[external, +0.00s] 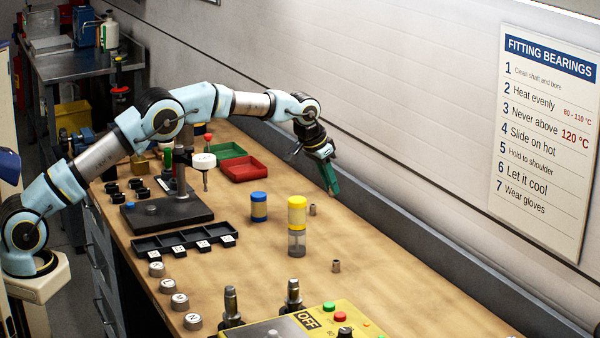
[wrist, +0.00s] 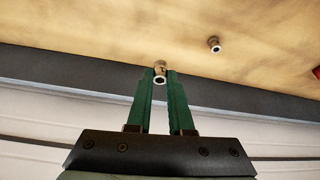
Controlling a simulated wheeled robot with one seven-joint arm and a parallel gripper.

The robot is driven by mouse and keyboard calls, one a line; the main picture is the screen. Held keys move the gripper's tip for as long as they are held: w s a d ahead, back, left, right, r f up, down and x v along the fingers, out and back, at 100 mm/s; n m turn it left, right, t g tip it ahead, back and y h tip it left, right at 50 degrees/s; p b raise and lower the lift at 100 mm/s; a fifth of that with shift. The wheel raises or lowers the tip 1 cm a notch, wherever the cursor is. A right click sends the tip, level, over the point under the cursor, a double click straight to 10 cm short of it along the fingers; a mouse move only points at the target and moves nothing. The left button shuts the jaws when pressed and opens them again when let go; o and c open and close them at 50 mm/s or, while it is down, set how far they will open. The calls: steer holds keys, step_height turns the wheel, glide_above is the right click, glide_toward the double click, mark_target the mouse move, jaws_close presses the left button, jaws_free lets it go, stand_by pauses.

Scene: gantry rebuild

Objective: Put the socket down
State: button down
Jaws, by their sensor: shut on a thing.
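My gripper (external: 331,180) hangs over the back part of the workbench, its green fingers pointing down. In the wrist view the fingertips (wrist: 160,76) are shut on a small metal socket (wrist: 160,70), which sits between the tips with its open end showing. In the external view the held socket cannot be made out. A second, similar socket (wrist: 214,44) stands on the bench apart from the fingers. The external view shows two loose sockets on the bench, one (external: 312,209) below and left of my gripper and one (external: 336,266) nearer the front.
A red tray (external: 244,168) and a green tray (external: 226,150) lie farther back. A grey ledge (external: 400,215) runs along the wall. The wood right of the sockets is bare.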

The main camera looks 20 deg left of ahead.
steer(key=shift+f+p, duration=1.1)
steer(key=shift+f, duration=3.5)
steer(key=c, duration=0.8)
jaws_free()
steer(key=shift+r, duration=0.25)
steer(key=b+v, duration=0.3)
steer(key=v, duration=0.8)
steer(key=shift+s+a+r, duration=0.1)
steer(key=shift+s+r, duration=0.05)
steer(key=shift+r, duration=0.25)
